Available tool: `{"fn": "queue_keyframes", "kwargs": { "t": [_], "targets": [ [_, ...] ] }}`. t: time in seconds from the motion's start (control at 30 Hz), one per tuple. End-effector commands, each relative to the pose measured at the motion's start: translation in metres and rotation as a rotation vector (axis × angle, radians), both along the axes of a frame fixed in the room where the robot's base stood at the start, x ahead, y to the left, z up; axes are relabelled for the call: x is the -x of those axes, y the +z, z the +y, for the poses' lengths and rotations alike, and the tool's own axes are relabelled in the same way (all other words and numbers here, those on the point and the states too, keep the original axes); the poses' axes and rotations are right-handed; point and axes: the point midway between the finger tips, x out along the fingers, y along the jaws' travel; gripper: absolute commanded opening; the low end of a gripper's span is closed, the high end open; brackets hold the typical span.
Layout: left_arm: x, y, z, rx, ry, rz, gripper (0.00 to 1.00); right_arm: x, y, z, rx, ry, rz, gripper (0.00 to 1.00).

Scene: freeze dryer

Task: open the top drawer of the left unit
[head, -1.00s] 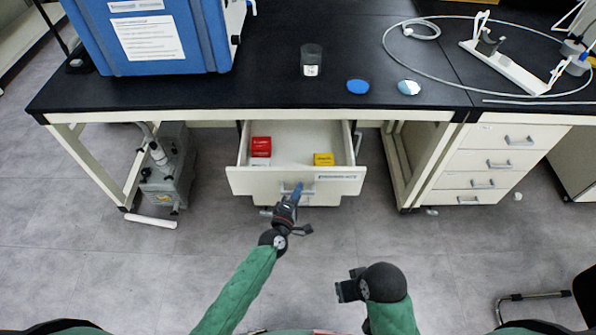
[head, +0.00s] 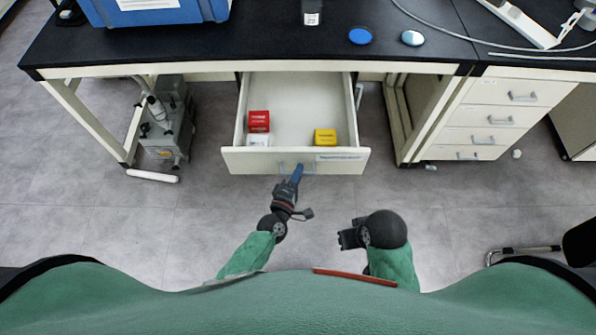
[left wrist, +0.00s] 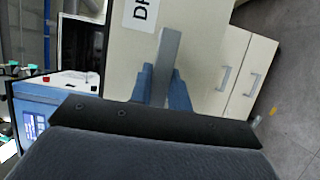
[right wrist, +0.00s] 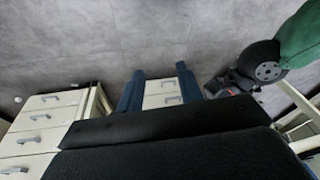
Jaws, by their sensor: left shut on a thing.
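The top drawer (head: 230,160) of the left unit is pulled well out from under the black bench and its inside shows in the head view. My left gripper (head: 296,174) is at the middle of the drawer front, shut on the drawer handle (left wrist: 170,52). In the left wrist view the grey handle bar stands between the two blue fingers of my left gripper (left wrist: 163,88). My right gripper (head: 346,237) is in front of the drawer to the right, apart from it. In the right wrist view its fingers (right wrist: 159,82) are spread with nothing held.
A red box (head: 259,121), a white box (head: 257,140) and a yellow box (head: 325,136) lie in the drawer. The black bench top (head: 270,45) overhangs it. A grey pump (head: 168,125) stands left on the floor, a drawer unit (head: 490,120) right. The floor in front is mostly clear.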

Motion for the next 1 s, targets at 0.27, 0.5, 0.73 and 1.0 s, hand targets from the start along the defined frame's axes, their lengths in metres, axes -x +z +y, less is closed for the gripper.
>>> {"fn": "queue_keyframes", "kwargs": {
  "t": [0.27,0.5,0.73,1.0],
  "targets": [
    [0.0,-0.001,0.0,0.0,0.0,0.001,0.4,0.0,-0.002,0.0,0.002,0.001,0.003,0.36],
    [0.001,-0.001,0.001,0.0,0.0,0.001,0.4,0.0,-0.002,-0.001,0.003,0.002,0.002,0.36],
    [0.024,-0.003,0.01,-0.002,0.0,0.001,0.4,-0.003,-0.009,0.004,-0.011,0.006,-0.016,0.36],
    [0.059,-0.002,0.025,-0.002,0.0,0.001,0.4,-0.007,-0.025,0.016,-0.036,0.016,-0.045,0.36]
  ]
}}
